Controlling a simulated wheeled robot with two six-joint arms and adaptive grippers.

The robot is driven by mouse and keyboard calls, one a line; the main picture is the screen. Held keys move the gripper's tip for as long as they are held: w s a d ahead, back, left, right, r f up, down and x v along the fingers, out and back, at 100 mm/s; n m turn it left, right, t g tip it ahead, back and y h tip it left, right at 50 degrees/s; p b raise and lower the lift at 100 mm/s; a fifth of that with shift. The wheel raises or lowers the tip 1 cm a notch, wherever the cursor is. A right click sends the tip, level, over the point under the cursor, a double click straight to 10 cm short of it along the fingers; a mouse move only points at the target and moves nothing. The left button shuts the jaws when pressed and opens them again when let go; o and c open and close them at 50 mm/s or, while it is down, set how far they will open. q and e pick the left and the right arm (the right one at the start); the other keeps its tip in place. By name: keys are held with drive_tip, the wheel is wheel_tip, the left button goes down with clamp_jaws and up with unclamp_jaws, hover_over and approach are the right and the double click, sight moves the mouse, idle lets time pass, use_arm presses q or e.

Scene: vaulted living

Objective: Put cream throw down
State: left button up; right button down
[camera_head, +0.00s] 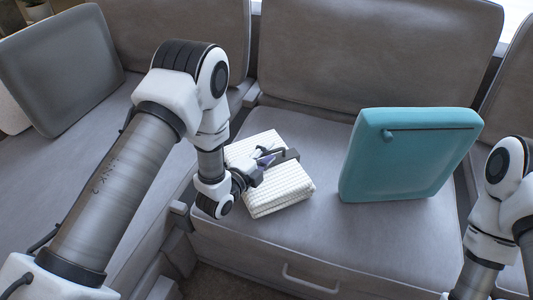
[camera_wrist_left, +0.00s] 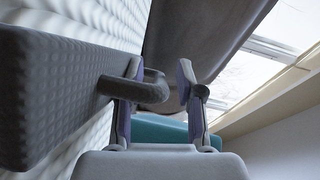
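The cream throw (camera_head: 278,190), folded into a thick ribbed block, lies on the grey middle sofa seat. A dark grey bar with a small loop handle (camera_head: 280,157) sits on its top. My left gripper (camera_head: 262,160) is at the throw's upper side, by this handle. In the left wrist view my left gripper (camera_wrist_left: 160,82) has its fingers apart, with the dark loop (camera_wrist_left: 150,90) reaching between them and a gap to the right finger. The pale throw (camera_wrist_left: 90,20) fills the left there. My right arm shows at the right edge; its gripper is out of view.
A teal cushion (camera_head: 410,155) stands on the same seat, right of the throw. A grey cushion (camera_head: 62,70) leans at the far left. The seat's front (camera_head: 290,235) is clear, with a handle (camera_head: 310,280) below its edge. The backrest (camera_head: 350,50) rises behind.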

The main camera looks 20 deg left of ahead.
use_arm(q)
drive_tip(key=p+v, duration=0.2)
drive_tip(key=v, duration=1)
